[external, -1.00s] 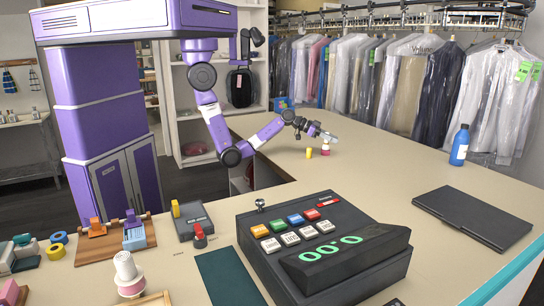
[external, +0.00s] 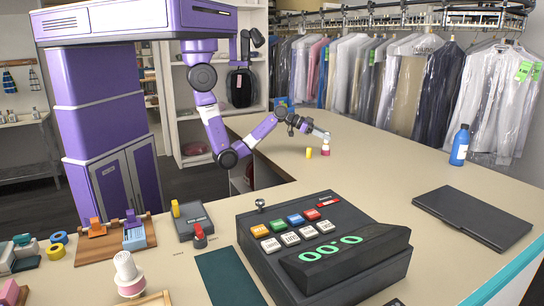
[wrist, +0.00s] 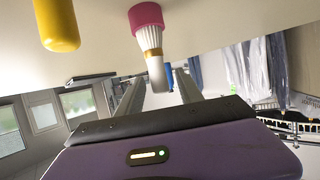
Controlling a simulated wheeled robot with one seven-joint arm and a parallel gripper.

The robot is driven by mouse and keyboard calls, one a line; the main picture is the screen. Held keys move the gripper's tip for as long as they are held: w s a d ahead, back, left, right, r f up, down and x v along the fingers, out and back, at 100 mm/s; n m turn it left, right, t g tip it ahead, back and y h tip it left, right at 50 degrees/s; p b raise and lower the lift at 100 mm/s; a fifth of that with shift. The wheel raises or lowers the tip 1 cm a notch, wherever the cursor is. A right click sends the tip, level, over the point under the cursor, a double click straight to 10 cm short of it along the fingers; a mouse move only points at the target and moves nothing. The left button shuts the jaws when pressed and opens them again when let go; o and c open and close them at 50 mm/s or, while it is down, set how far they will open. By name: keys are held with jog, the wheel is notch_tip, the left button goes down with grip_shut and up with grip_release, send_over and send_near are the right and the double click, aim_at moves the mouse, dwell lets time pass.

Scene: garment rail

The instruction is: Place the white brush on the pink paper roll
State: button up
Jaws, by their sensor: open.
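The pink paper roll (external: 326,152) stands on the counter near its far end. In the wrist view the pink roll (wrist: 147,16) is at the top, with the white brush (wrist: 152,52) against its upper end, bristles toward the roll and handle pointing away from it. The brush appears to stand upright on the roll. My gripper (wrist: 158,76) is open, its two fingers on either side of the handle with visible gaps. In the external view my gripper (external: 324,136) is just above the roll and hides part of the brush.
A yellow cylinder (external: 309,153) stands close left of the roll. A blue bottle (external: 460,145) and a dark flat case (external: 472,218) are to the right. A cash register (external: 322,248) is in front. The counter between is clear.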

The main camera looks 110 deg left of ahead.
jog(key=v, duration=0.8)
jog(key=shift+b, duration=0.3)
jog(key=a+r+n+t+y, duration=0.2)
jog(key=a+r+n+y, duration=0.2)
jog(key=a+y, duration=0.1)
jog(key=s+d+f+m+h, duration=0.1)
jog(key=s+d+f, duration=0.3)
jog(key=s+d, duration=0.4)
jog(key=s+d+f+m+h, duration=0.2)
jog(key=s+d, duration=0.7)
jog(key=d, duration=0.5)
jog(key=s+d+f+m+h, duration=0.2)
jog(key=s+d+f, duration=0.4)
jog(key=s+d, duration=0.3)
jog(key=shift+d+g+h, duration=0.3)
jog(key=shift+d+h, duration=0.4)
jog(key=shift+d, duration=0.45)
